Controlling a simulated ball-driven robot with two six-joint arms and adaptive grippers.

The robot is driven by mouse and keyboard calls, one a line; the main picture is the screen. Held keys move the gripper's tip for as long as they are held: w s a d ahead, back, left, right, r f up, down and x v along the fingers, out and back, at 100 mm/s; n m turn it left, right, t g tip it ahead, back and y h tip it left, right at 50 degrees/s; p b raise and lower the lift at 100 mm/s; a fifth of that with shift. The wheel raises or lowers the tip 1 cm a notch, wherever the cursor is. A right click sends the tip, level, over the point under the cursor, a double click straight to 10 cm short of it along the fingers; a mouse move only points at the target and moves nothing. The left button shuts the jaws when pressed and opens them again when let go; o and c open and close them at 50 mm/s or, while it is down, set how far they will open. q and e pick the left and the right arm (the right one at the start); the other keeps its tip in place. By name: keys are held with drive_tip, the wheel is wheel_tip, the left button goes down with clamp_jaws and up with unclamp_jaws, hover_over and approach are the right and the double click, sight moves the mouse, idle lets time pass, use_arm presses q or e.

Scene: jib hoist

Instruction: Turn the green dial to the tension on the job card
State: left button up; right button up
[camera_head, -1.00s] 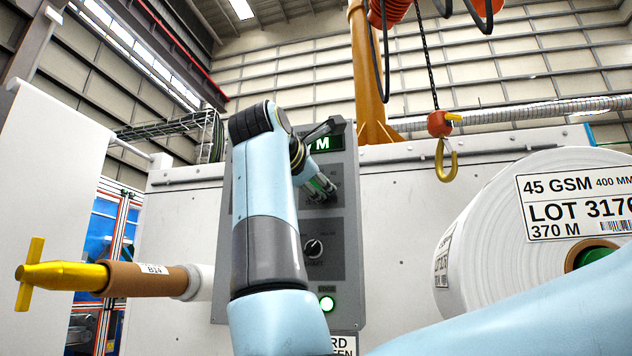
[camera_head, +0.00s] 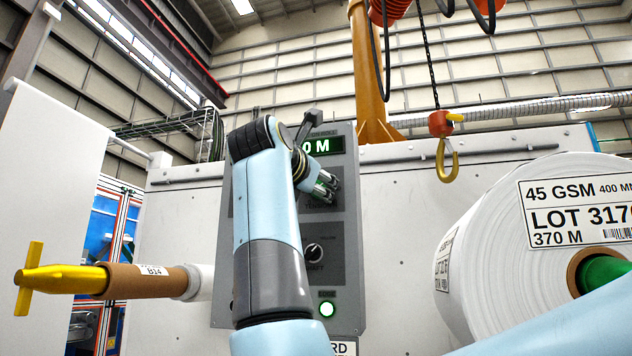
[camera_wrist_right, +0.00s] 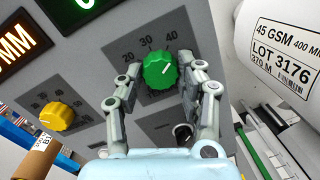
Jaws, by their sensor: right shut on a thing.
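The green dial (camera_wrist_right: 160,70) sits on the grey control panel (camera_head: 345,280), with a scale marked 20, 30 and 40 around it. Its white pointer line slants to the upper right, seemingly between 30 and 40. My right gripper (camera_wrist_right: 158,74) is shut on the dial, one finger on each side. In the head view the right gripper (camera_head: 325,187) is at the panel's upper part, and only a sliver of green shows between the fingers. A white card (camera_head: 343,348) below the panel shows only the letters "RD"; the rest is hidden. My left gripper is not in view.
A yellow dial (camera_wrist_right: 57,116) and a black knob (camera_wrist_right: 183,133) are near the green dial. A large white roll (camera_head: 500,225) stands right, a yellow-tipped shaft (camera_head: 70,276) left, and a hook (camera_head: 446,160) hangs above.

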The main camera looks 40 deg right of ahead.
sight(321, 144)
drive_tip(key=shift+n+t+p, duration=0.35)
drive_tip(key=shift+n+p, duration=1.55)
drive_tip(key=shift+n, duration=1.15)
drive_tip(key=shift+n+t+p, duration=0.35)
drive_tip(key=shift+n+p, duration=1.55)
drive_tip(key=shift+n, duration=1.15)
drive_tip(key=shift+y, duration=0.3)
drive_tip(key=o, duration=1.1)
drive_tip(key=shift+o, duration=0.2)
wheel_tip(321, 144, up, 10)
drive_tip(key=shift+f, duration=0.1)
